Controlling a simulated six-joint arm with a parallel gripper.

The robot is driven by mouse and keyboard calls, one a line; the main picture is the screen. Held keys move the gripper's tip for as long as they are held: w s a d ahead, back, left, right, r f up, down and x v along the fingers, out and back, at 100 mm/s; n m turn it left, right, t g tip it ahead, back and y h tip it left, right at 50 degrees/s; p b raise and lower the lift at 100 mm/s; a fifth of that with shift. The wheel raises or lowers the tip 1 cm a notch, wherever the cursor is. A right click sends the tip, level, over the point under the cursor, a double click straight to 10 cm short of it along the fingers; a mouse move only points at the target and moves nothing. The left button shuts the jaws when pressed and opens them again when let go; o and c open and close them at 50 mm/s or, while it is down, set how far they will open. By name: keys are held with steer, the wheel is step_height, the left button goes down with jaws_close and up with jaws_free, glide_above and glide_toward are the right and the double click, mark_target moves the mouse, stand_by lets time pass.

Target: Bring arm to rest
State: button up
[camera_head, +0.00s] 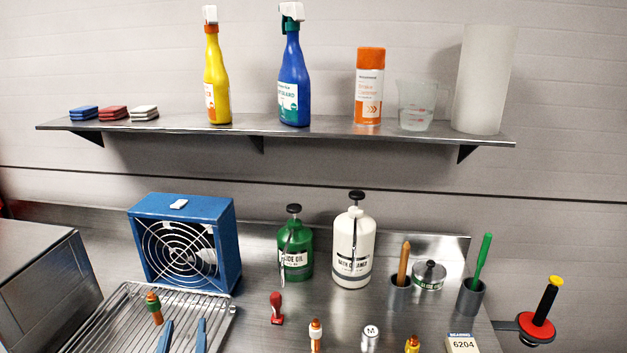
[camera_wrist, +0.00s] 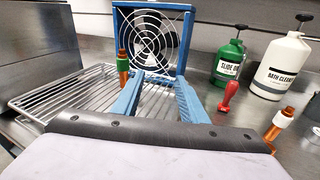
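My gripper (camera_head: 184,322) shows two blue fingers at the bottom edge of the head view, over the right part of the wire rack (camera_head: 110,340). In the wrist view my gripper (camera_wrist: 158,77) has its fingers well apart with nothing between them. The fingers point toward the blue box fan (camera_wrist: 150,45), which stands behind the rack. A copper-coloured fitting with a green band (camera_wrist: 123,65) stands just left of the left finger. It also shows in the head view (camera_head: 153,308). The rest of my arm is outside the head view.
Green (camera_head: 295,250) and white (camera_head: 354,245) pump bottles stand at the back. A red stamp-like item (camera_head: 277,308), an orange-and-white fitting (camera_head: 316,335) and grey cups holding handled tools (camera_head: 471,299) stand to the right. A metal box (camera_head: 40,280) is at left. A shelf (camera_head: 200,128) with bottles hangs above.

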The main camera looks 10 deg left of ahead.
steer(key=w+d+r+m+g+h+p, duration=0.1)
steer(key=w+d+m+g+h+p, duration=0.25)
steer(key=d, duration=0.75)
steer(key=w+d+r+m+g+h+p, duration=0.1)
steer(key=d+m+h+p, duration=0.25)
steer(key=d+m, duration=0.45)
steer(key=w+d+r+m+g+h+p, duration=0.1)
steer(key=w+d+m+g+h+p, duration=0.3)
steer(key=d, duration=0.9)
steer(key=s+d+r+m+g+p, duration=0.2)
steer(key=s+d+m+g+p, duration=0.4)
steer(key=s+d+m, duration=0.65)
steer(key=s+r+m+g+y+p, duration=0.1)
steer(key=s+r+m+y+p, duration=0.4)
steer(key=m, duration=0.6)
steer(key=s+d+p, duration=0.1)
steer(key=s+p, duration=0.1)
steer(key=shift+s+g, duration=0.3)
steer(key=shift+g, duration=0.05)
